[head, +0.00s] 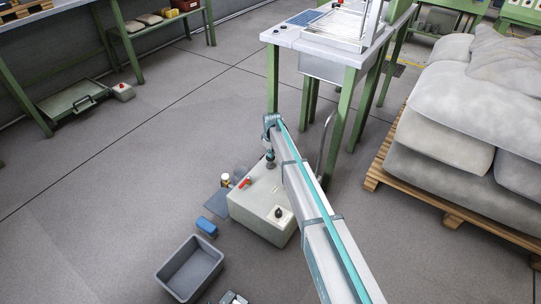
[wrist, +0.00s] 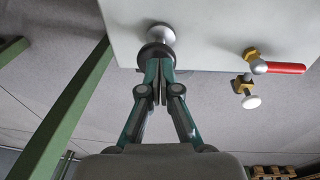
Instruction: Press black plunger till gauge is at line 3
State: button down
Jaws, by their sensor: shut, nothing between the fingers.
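A pale box (head: 262,200) stands on the floor and also fills the top of the wrist view (wrist: 220,25). A black round plunger head (wrist: 155,54) with a silver round part (wrist: 161,33) sits at the box in the wrist view. My gripper (wrist: 159,66) is shut and empty, its fingertips right at the black head; I cannot tell whether they touch. In the head view my gripper (head: 270,160) is over the box's far edge, partly hidden by my arm. A black round fitting (head: 279,212) is on the box's near end. No gauge line is readable.
A red-handled valve (wrist: 280,67) with brass fittings is right of the plunger in the wrist view. A green-legged table (head: 339,130) and sack pallet (head: 450,217) stand right.

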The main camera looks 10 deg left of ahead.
notch_tip(320, 180, up, 9)
jog(key=s+p, duration=0.1)
jog(key=shift+d+r+p, duration=0.15)
jog(key=shift+d+p, duration=0.05)
jog(key=shift+p, duration=0.1)
jog(key=shift+s, duration=0.1)
dwell(0.6)
